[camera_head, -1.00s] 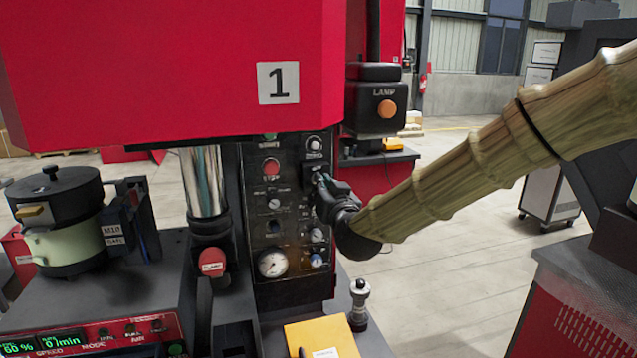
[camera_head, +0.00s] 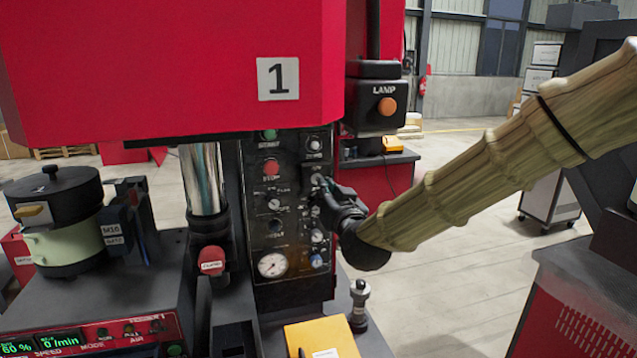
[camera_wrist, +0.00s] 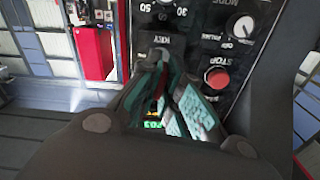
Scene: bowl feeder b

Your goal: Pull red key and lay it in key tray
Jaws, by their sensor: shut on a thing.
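My gripper (camera_head: 322,190) is at the black control panel (camera_head: 272,228) of machine 1, near its upper right part. In the wrist view my gripper (camera_wrist: 168,85) is shut on the red key (camera_wrist: 161,84), of which a thin red strip shows between the green-padded fingers. The fingers are close to the panel's KEY label, and the fingers hide most of the key. I cannot tell whether the key is still in its lock. No tray is clearly recognisable; a yellow flat piece with a white label (camera_head: 322,338) lies below the panel.
A red stop button (camera_head: 271,168) and knobs are close to my gripper on the panel. The lamp box (camera_head: 376,105) is above right. A black knobbed post (camera_head: 359,305) stands beside the yellow piece. Open floor lies to the right.

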